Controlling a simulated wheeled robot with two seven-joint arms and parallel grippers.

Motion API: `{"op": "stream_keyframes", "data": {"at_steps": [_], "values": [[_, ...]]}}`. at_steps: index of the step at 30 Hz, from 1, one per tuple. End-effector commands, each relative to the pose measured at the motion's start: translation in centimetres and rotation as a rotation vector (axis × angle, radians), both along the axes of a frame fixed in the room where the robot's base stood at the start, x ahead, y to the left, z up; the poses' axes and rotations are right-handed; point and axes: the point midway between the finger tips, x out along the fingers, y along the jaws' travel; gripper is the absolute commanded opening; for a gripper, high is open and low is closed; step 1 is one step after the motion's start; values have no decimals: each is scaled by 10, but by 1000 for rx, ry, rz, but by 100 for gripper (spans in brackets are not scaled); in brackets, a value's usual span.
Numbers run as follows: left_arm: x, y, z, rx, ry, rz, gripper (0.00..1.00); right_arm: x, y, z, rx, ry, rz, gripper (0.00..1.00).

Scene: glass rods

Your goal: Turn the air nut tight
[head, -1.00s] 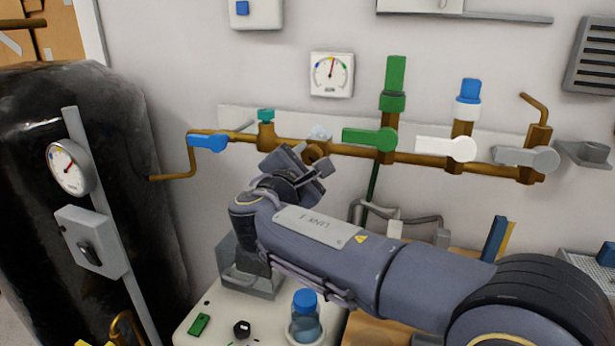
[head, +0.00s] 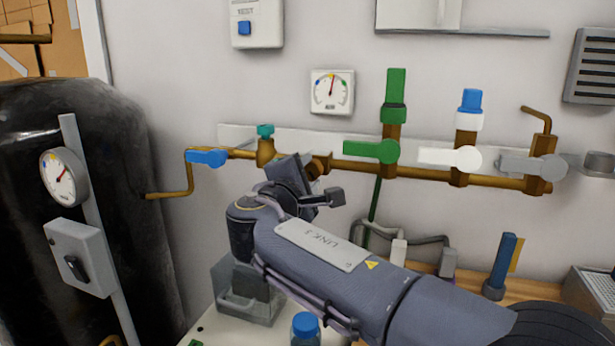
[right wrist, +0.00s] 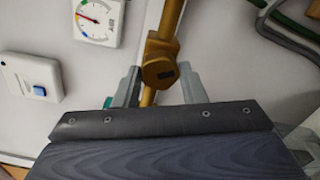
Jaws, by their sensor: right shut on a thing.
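The brass pipe (head: 350,165) runs along the wall. A brass fitting (head: 320,163), which looks like the air nut, sits on it between a teal-topped valve (head: 265,145) and a green lever (head: 372,151). My right gripper (head: 308,178) is at this fitting, partly covering it. In the right wrist view the brass fitting (right wrist: 160,66) and pipe lie between my two pale grey fingers (right wrist: 158,88). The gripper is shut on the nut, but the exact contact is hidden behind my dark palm. My left gripper is not in view.
A blue lever (head: 206,157) is left of the grip; white (head: 450,158) and grey levers are to the right. A round-dial gauge (head: 332,91) hangs above. A black tank (head: 110,200) stands left. A blue-capped bottle (head: 305,330) stands below my arm.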

Motion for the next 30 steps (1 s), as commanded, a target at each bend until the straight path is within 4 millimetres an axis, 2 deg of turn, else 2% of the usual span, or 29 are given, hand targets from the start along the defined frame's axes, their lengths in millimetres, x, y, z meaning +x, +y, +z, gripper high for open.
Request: {"op": "stream_keyframes", "data": {"at_steps": [6, 7, 11, 22, 30], "values": [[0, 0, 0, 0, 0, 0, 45, 0, 0, -1, 0, 2, 0, 15], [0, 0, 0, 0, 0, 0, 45, 0, 0, -1, 0, 2, 0, 41], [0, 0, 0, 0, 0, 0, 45, 0, 0, -1, -1, 2, -1, 58], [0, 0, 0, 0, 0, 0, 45, -6, 3, 0, -2, 1, 2, 59], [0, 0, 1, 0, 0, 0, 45, -48, 17, 0, -1, 2, 4, 59]]}}
